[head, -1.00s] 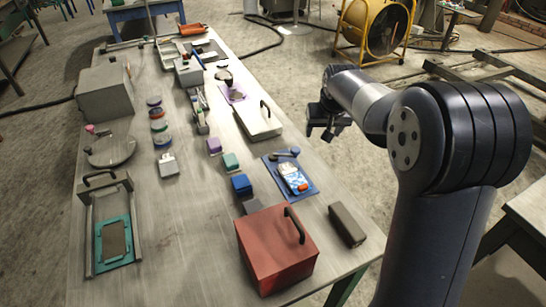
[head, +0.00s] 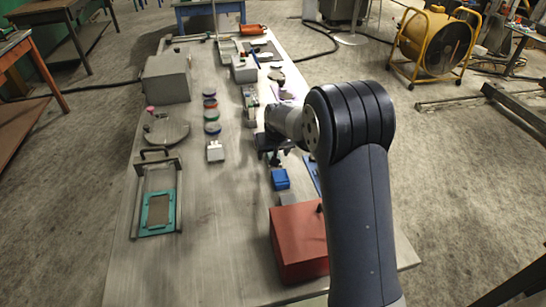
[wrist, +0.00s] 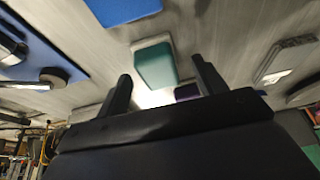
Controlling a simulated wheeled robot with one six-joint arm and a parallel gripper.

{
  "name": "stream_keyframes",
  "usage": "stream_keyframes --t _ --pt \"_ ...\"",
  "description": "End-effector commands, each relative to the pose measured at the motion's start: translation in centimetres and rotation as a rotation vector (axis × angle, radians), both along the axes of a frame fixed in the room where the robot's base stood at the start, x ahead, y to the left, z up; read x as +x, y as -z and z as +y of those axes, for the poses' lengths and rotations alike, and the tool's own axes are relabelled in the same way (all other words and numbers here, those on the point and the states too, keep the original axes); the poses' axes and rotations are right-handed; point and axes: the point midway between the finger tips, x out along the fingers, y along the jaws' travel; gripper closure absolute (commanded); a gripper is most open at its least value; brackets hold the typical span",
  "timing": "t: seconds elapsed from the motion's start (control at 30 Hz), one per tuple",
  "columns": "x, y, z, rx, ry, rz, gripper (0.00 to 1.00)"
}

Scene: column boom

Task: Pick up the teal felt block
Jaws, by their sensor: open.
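The teal felt block (wrist: 155,63) shows in the wrist view, lying on the grey table just beyond and between my two fingers. My gripper (wrist: 161,70) is open, with nothing between its fingers that I can see being held. In the head view my gripper (head: 274,155) hangs over the table, just behind the blue block (head: 280,179), and it hides the teal block there. The blue block (wrist: 122,10) also shows at the top of the wrist view.
A purple block (wrist: 187,92) lies close to the teal one, partly behind my gripper. A red box (head: 297,245) stands at the near right of the table. Stacked round pieces (head: 211,114) stand left of my gripper.

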Motion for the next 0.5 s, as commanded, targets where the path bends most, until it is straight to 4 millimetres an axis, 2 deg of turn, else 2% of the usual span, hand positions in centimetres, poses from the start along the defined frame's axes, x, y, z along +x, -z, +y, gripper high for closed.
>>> stream_keyframes --t 0.17,0.5 --pt "0.01 -0.03 0.0 0.0 0.0 -0.001 0.35" --pt "0.0 -0.05 0.0 0.0 0.0 -0.001 0.63"
